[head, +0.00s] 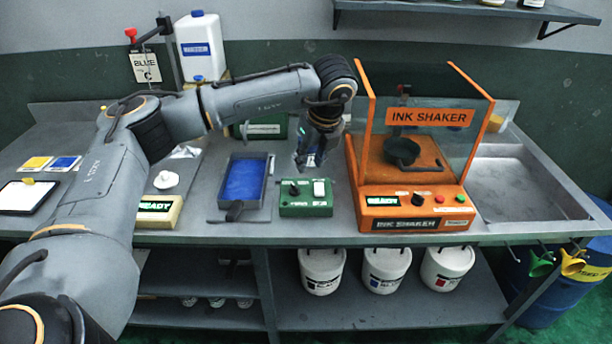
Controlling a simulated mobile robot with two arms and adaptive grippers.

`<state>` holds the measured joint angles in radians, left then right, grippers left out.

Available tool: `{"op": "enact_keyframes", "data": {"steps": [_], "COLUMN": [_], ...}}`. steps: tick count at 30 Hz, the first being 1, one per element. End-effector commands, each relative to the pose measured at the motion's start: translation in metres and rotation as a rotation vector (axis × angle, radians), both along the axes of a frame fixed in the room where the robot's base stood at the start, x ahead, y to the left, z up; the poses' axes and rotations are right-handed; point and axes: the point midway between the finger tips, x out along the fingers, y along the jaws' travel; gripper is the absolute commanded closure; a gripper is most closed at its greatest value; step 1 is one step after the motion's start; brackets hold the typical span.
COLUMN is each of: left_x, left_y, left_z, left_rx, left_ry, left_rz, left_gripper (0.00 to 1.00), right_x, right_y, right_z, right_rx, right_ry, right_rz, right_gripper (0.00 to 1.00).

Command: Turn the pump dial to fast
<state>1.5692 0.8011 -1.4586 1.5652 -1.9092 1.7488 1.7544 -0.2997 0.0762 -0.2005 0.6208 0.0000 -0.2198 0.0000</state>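A small green control box (306,208) stands at the front of the bench. It has a black dial (295,190) on its left and a white switch (319,188) on its right. Its front lettering is too small to read, so I cannot tell the dial's setting. My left gripper (308,163) hangs above and slightly behind the box, pointing down, apart from the dial. Its fingers are small and dark here, and I cannot tell whether they are open or shut. My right gripper is out of view.
The orange ink shaker (410,208) stands close on the right, with a clear-sided chamber. A grey tray with blue contents (271,166) lies left of the box. A yellowish READY box (159,212) is further left. A sink (510,190) is at the right.

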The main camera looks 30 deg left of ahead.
Motion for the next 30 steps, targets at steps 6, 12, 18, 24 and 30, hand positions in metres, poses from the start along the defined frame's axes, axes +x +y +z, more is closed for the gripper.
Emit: {"op": "enact_keyframes", "data": {"steps": [6, 12, 18, 24, 30], "left_x": [0.000, 0.006, 0.014, 0.021, 0.023], "left_y": [0.017, 0.029, 0.043, 0.053, 0.058], "left_z": [0.003, -0.030, -0.070, -0.101, -0.115], "left_rx": [0.054, 0.051, 0.051, 0.049, 0.049], "left_ry": [-0.022, -0.019, -0.020, -0.020, -0.022], "left_rz": [0.040, 0.040, 0.038, 0.037, 0.035], "left_gripper": [0.69, 0.69, 0.69, 0.69, 0.69], "right_x": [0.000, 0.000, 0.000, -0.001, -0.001], "right_y": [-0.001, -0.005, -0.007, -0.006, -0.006], "right_z": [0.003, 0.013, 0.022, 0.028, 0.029], "right_rx": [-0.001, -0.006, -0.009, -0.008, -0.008], "right_ry": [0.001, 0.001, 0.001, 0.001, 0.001], "right_rz": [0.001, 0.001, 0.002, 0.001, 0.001], "right_gripper": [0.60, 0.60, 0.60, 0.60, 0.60]}}
